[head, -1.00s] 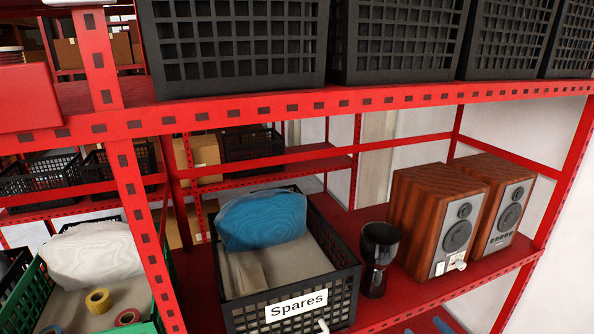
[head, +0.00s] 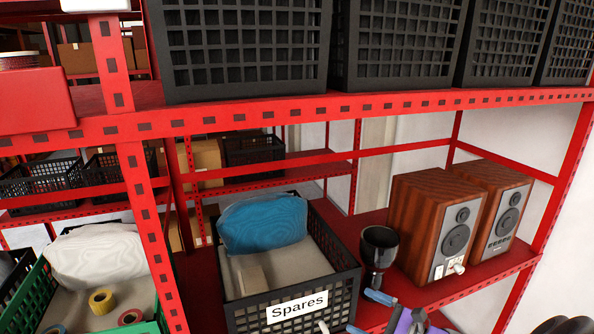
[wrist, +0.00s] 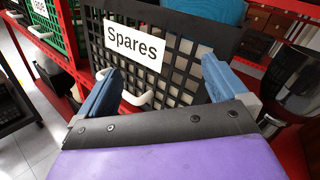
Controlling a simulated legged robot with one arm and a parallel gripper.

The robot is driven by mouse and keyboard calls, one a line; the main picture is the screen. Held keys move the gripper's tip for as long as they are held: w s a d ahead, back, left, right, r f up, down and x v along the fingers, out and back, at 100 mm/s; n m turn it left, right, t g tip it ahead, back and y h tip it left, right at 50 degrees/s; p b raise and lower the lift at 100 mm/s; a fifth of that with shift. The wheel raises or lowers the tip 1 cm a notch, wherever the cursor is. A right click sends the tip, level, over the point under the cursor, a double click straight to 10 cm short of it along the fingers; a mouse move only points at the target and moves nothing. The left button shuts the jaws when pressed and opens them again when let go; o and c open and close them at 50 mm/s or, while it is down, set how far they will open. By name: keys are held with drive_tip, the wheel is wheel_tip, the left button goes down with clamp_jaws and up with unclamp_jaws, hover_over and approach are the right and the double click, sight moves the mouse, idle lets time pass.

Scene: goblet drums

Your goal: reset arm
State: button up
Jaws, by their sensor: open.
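My gripper (head: 368,312) shows at the bottom of the head view, with blue fingers and a purple body. In the wrist view my gripper (wrist: 158,78) is open, its two blue fingers spread apart with nothing between them. It is in front of the black "Spares" crate (head: 345,288), whose label faces the wrist camera. A dark goblet drum (head: 380,248) stands upright on the red shelf, right of the crate. The drum also shows at the right of the wrist view (wrist: 292,92), beyond the right finger.
A blue wrapped bundle (head: 262,222) and a small block lie in the crate. Two wooden speakers (head: 430,225) stand right of the drum. A green crate (head: 30,305) is at the left. Black crates (head: 245,45) fill the shelf above. Red uprights and shelf edges frame the space.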

drive_tip(key=s+a+r+n+g+y, duration=0.1)
drive_tip(key=s+a+r+n+g, duration=0.25)
drive_tip(key=a, duration=0.25)
drive_tip(key=s+a+r+n+g, duration=0.2)
drive_tip(key=s+a+n+g, duration=0.2)
drive_tip(key=a, duration=0.1)
drive_tip(key=s+a+r+n+g+h, duration=0.1)
drive_tip(key=s+a+n+g+h, duration=0.15)
drive_tip(key=s, duration=0.35)
drive_tip(key=s+a+r+n+g+h, duration=0.1)
drive_tip(key=s+a+n+g, duration=0.25)
drive_tip(key=s, duration=0.25)
drive_tip(key=s+d+f+n+h, duration=0.1)
drive_tip(key=s+d+n+h, duration=0.1)
drive_tip(key=s+n+h, duration=0.3)
drive_tip(key=s+d+h, duration=0.2)
drive_tip(key=s, duration=0.5)
drive_tip(key=s+d+n+t+h, duration=0.1)
drive_tip(key=s+d+n+h, duration=0.1)
drive_tip(key=s+d+h, duration=0.3)
drive_tip(key=s+d+r, duration=0.1)
drive_tip(key=d, duration=0.3)
